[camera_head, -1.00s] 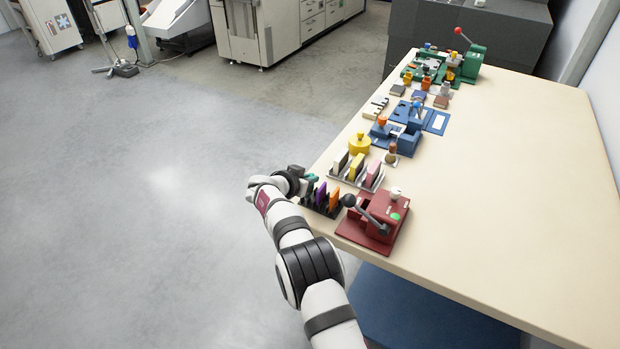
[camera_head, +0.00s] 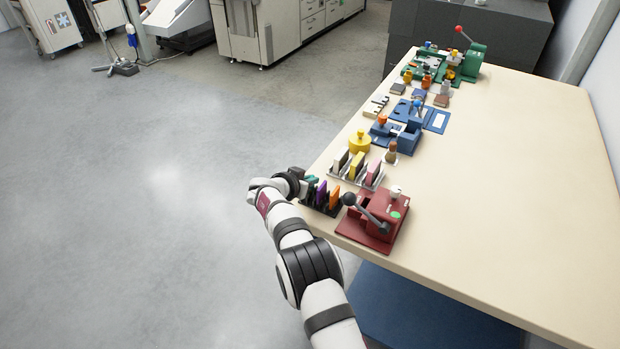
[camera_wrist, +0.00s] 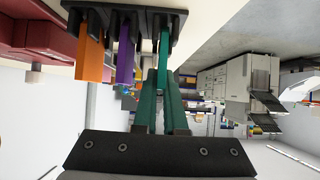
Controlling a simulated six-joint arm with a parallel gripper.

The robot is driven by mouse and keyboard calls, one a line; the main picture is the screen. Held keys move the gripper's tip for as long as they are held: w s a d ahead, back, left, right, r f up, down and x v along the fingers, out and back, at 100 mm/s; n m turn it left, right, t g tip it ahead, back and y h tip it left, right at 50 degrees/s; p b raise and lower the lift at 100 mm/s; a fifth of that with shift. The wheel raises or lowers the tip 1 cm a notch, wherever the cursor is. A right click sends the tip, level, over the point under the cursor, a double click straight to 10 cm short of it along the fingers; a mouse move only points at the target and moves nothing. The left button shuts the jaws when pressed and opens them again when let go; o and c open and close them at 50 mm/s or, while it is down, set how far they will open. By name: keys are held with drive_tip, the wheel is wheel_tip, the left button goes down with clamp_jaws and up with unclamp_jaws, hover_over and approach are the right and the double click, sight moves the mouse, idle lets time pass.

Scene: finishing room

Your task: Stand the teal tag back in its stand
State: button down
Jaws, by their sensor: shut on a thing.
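The teal tag (camera_wrist: 164,50) is a thin upright plate, seen nearly edge-on between the fingers of my gripper (camera_wrist: 163,84) in the wrist view. My gripper is shut on it. The tag's far end meets the end slot of the black stand (camera_wrist: 181,22); I cannot tell how deep it sits. In the head view the teal tag (camera_head: 312,179) is at the left end of the black stand (camera_head: 333,213), partly hidden by my gripper (camera_head: 302,177). A purple tag (camera_wrist: 125,62) and an orange tag (camera_wrist: 90,58) stand in the other slots, apart from my fingers.
A red press (camera_head: 376,217) with a black-knobbed lever stands just right of the stand. A grey rack (camera_head: 347,180) with white, yellow and pink pieces is behind it. The table's (camera_head: 500,190) left edge is close to my gripper. The table's right side is clear.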

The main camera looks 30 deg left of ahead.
drive_tip(key=shift+f, duration=0.1)
drive_tip(key=c, duration=1.3)
unclamp_jaws()
drive_tip(key=shift+o, duration=0.2)
drive_tip(key=v, duration=1.1)
